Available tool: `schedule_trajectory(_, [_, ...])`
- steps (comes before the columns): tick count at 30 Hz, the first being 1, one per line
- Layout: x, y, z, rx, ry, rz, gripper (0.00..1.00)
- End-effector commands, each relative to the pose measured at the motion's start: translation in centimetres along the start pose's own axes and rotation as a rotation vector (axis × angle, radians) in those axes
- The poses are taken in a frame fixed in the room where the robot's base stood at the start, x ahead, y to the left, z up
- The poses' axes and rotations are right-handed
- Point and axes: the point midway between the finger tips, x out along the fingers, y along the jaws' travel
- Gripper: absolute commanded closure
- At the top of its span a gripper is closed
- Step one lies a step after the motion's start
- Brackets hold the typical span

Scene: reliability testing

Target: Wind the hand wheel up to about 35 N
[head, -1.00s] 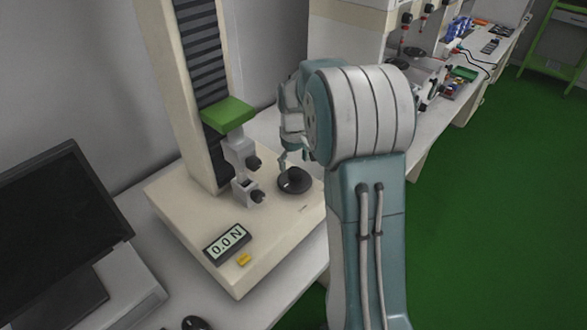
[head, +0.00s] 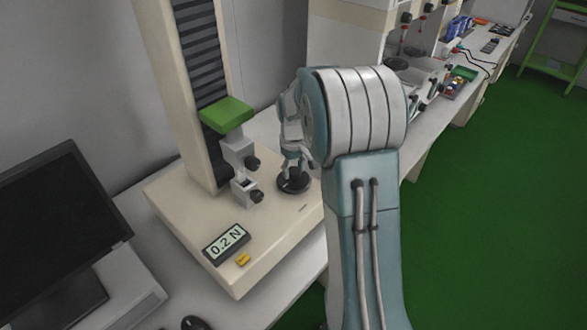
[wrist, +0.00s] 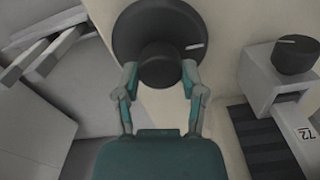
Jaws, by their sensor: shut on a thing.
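The black hand wheel (head: 290,184) lies flat on the cream base of the test stand in the head view. In the wrist view the wheel (wrist: 136,35) is a dark disc with a round hub (wrist: 160,66) and a white mark on its right side. My gripper (head: 293,168) reaches down onto the wheel from above. In the wrist view its two teal fingers (wrist: 160,78) are shut on the hub, one at each side. The display (head: 226,243) on the base reads 0.2 N. The arm hides part of the base's right side.
Two grips with black knobs (head: 253,163) stand just left of the wheel, under a green crosshead (head: 227,115) on the column. A yellow button (head: 243,259) sits by the display. A monitor (head: 62,240) is at the left. More equipment lines the bench behind.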

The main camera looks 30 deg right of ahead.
Motion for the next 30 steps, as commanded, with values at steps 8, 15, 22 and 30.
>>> schedule_trajectory(8, [0.27,-0.01,0.15,0.103,-0.006,-0.002,0.94])
schedule_trajectory(15, [0.32,-0.02,0.18,0.269,-0.008,-0.002,0.94])
schedule_trajectory(22, [0.37,-0.03,0.22,0.409,-0.009,-0.002,0.94])
schedule_trajectory(30, [0.41,-0.05,0.25,0.501,-0.011,-0.002,0.94])
